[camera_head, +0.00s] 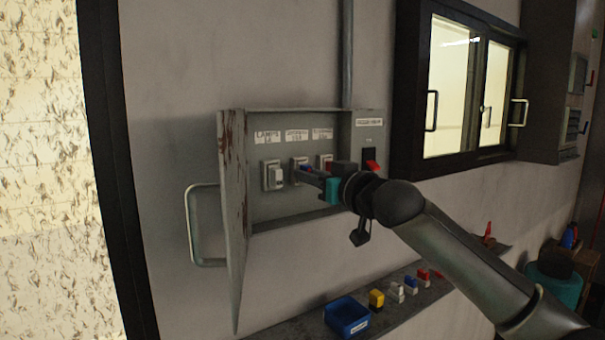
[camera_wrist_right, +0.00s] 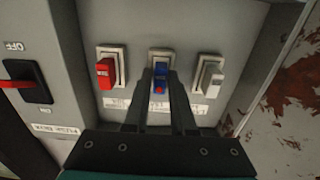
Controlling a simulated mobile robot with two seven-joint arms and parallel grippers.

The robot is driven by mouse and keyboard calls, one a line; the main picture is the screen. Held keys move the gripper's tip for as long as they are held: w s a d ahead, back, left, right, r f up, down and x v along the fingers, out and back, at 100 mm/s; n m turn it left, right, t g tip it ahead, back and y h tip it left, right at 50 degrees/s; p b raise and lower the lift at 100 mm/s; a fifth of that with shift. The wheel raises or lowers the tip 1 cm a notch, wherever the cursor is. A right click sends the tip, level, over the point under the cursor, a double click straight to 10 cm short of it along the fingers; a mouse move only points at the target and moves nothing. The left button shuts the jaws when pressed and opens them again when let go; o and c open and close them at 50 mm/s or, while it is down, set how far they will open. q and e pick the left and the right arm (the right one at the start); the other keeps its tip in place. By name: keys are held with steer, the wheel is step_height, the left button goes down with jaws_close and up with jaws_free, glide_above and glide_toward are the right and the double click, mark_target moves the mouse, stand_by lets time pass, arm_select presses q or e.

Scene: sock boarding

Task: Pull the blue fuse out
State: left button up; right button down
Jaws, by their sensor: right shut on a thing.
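The blue fuse (camera_wrist_right: 160,76) sits in the middle holder (camera_wrist_right: 160,55) of three in the grey fuse box (camera_head: 290,205). My right gripper (camera_wrist_right: 160,92) has its two fingers closed on the sides of the fuse, which is still in line with its holder. In the head view my right gripper (camera_head: 304,172) reaches into the open box from the right, and its arm partly covers the right side of the box. My left gripper is not in view.
A red fuse (camera_wrist_right: 106,73) and a white fuse (camera_wrist_right: 213,80) flank the blue one. The rusty box door (camera_head: 234,200) stands open at left. A red-handled switch (camera_head: 371,166) is at right. A ledge below holds a blue tray (camera_head: 346,316) and several loose fuses (camera_head: 377,299).

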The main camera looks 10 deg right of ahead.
steer(key=shift+s+d, duration=0.1)
steer(key=shift+s, duration=0.05)
steer(key=shift+s+d, duration=0.25)
steer(key=shift+s, duration=0.4)
steer(key=shift+s, duration=0.1)
steer(key=shift+v, duration=1.15)
steer(key=shift+s, duration=0.15)
